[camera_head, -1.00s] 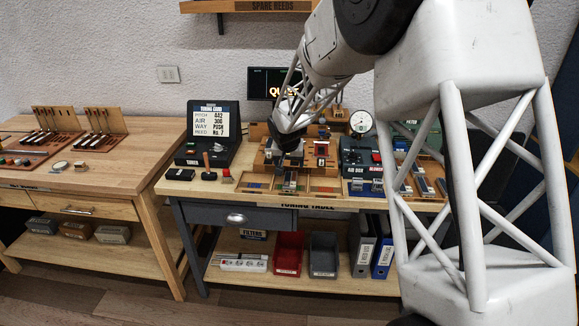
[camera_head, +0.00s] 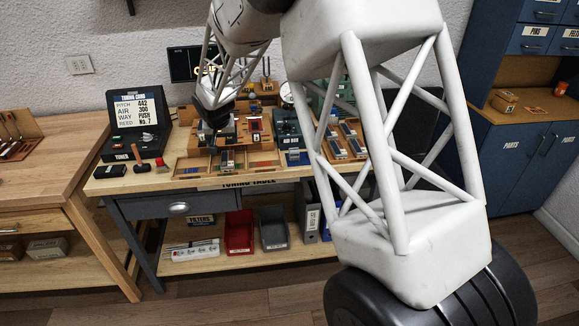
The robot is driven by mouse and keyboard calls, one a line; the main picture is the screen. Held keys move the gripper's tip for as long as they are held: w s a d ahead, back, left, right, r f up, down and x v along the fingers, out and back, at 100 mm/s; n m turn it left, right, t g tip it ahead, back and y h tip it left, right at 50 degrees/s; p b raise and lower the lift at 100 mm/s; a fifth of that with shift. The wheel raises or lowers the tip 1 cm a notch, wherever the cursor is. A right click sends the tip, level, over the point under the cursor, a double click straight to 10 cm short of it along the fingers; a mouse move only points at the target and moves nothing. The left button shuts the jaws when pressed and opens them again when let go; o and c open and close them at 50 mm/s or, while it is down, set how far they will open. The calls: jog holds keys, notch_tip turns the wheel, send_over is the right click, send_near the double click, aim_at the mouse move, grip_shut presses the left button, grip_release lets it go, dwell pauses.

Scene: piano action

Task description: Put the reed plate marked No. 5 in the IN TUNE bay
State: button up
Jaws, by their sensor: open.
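My gripper (camera_head: 214,122) hangs low over the wooden tuning fixture (camera_head: 256,123) at the middle of the table. Its fingers are dark and small, and I cannot make out anything between them. Small dark plates (camera_head: 352,134) lie in a wooden rack at the right, partly hidden by my arm. Another small plate (camera_head: 227,160) stands at the front by a shallow divided tray (camera_head: 262,172) with coloured floors. The numbers on the plates and the bay labels are too small to read, so I cannot tell No. 5 or the IN TUNE bay.
The air box (camera_head: 290,130) is right of the fixture. My arm covers the table's right end.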

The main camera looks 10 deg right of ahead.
jog(key=s+d+r, duration=0.8)
jog(key=s+d, duration=0.1)
jog(key=s, duration=0.3)
jog(key=s+d+r, duration=0.7)
jog(key=s+d, duration=0.2)
jog(key=s, duration=0.2)
jog(key=s+d+g, duration=0.1)
jog(key=s+d, duration=0.3)
jog(key=s, duration=1.1)
jog(key=s+d+g, duration=0.1)
jog(key=s+d, duration=0.4)
jog(key=s, duration=1)
jog(key=shift+d+f, duration=0.2)
